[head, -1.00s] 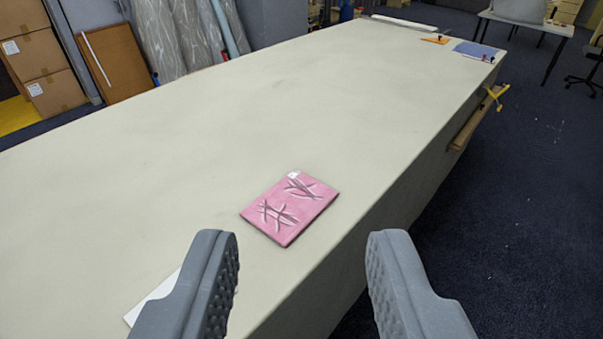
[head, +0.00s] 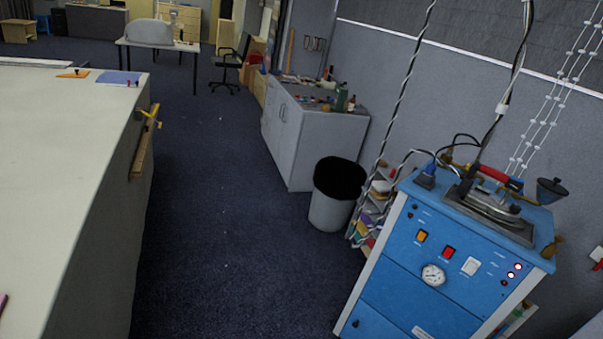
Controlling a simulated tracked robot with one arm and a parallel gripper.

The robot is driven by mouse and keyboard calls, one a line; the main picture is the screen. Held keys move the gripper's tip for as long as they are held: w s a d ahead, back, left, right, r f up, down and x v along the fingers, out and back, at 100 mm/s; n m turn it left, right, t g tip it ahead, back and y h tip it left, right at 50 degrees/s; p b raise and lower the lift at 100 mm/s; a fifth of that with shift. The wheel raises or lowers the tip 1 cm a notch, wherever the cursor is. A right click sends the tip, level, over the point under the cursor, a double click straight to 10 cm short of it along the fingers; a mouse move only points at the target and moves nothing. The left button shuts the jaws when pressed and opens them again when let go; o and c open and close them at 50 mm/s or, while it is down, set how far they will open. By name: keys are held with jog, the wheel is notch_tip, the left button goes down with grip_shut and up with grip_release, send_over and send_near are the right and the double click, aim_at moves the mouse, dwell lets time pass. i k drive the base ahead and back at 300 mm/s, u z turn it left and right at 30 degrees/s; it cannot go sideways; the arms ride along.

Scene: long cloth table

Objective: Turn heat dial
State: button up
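A blue steam station (head: 400,290) stands at the right. An iron (head: 487,208) rests on a dark plate (head: 525,236) on its top. The front panel has a round white-faced dial or gauge (head: 433,275), an orange switch (head: 421,237), a red switch (head: 448,252), a white switch (head: 471,266) and two lit lamps (head: 517,267). Small dark knobs show too, one of them low on the left (head: 357,323). I cannot tell which part is the heat dial; any dial on the iron is too small to make out. My gripper is out of view.
The long cloth table (head: 50,190) fills the left. A waste bin (head: 333,205) and a white cabinet (head: 300,140) stand left of the station. Cables and hoses (head: 398,90) hang above it. The dark carpet (head: 230,230) between table and station is clear.

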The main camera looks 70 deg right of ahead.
aim_at(515, 209)
jog(key=z, duration=2.9)
jog(key=k, duration=0.6)
jog(key=u, duration=0.2)
jog(key=i, duration=1)
jog(key=u, duration=0.55)
